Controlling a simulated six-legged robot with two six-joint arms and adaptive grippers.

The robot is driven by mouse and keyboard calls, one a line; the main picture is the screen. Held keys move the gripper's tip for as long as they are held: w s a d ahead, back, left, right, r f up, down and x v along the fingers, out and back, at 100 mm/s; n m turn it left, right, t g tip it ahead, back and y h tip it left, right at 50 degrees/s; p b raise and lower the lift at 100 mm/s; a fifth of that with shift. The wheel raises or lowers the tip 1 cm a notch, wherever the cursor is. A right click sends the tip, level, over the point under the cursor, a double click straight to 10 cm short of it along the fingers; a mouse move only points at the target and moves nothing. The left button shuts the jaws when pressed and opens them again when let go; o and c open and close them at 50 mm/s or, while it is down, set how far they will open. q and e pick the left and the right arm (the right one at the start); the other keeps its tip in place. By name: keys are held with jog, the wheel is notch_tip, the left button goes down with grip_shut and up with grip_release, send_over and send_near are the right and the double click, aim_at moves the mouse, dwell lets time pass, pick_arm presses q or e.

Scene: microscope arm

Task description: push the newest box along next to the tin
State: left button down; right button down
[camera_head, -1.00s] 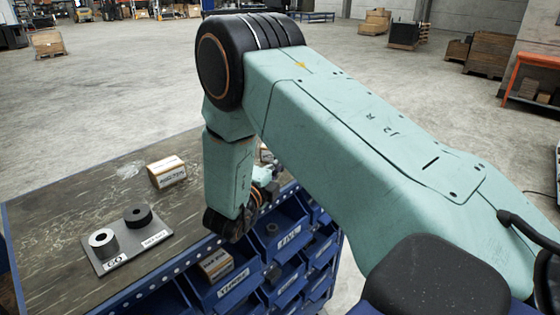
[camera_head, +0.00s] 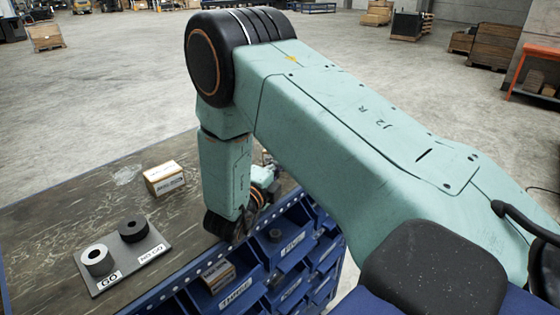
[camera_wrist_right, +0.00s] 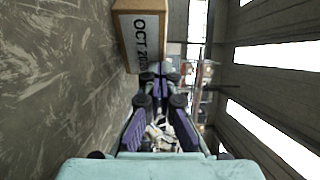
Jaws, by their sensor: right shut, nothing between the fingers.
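In the head view my right arm covers most of that gripper. A small labelled box (camera_head: 164,178) stands on the worktable (camera_head: 75,215), left of my forearm; its print is too small to read. I cannot tell whether it is the same box. No tin can be made out. My left gripper is not in view.
A grey gauge plate with a light "GO" ring (camera_head: 98,260) and a dark "NO GO" ring (camera_head: 133,229) lies at the table's front left. Blue bins (camera_head: 245,258) line the front edge, one holding a small box (camera_head: 218,275). The table's far left is clear.

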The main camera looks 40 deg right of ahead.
aim_at(276, 156)
jog(key=shift+s+a+r, duration=0.1)
jog(key=shift+a+r, duration=0.05)
jog(key=shift+a, duration=0.1)
jog(key=w, duration=0.1)
jog(key=w+d+b, duration=0.1)
jog(key=w+b, duration=0.1)
jog(key=shift+d+f, duration=0.2)
jog(key=shift+d, duration=0.1)
jog(key=shift+w+r, duration=0.1)
jog(key=shift+r, duration=0.05)
jog(key=shift+a, duration=0.15)
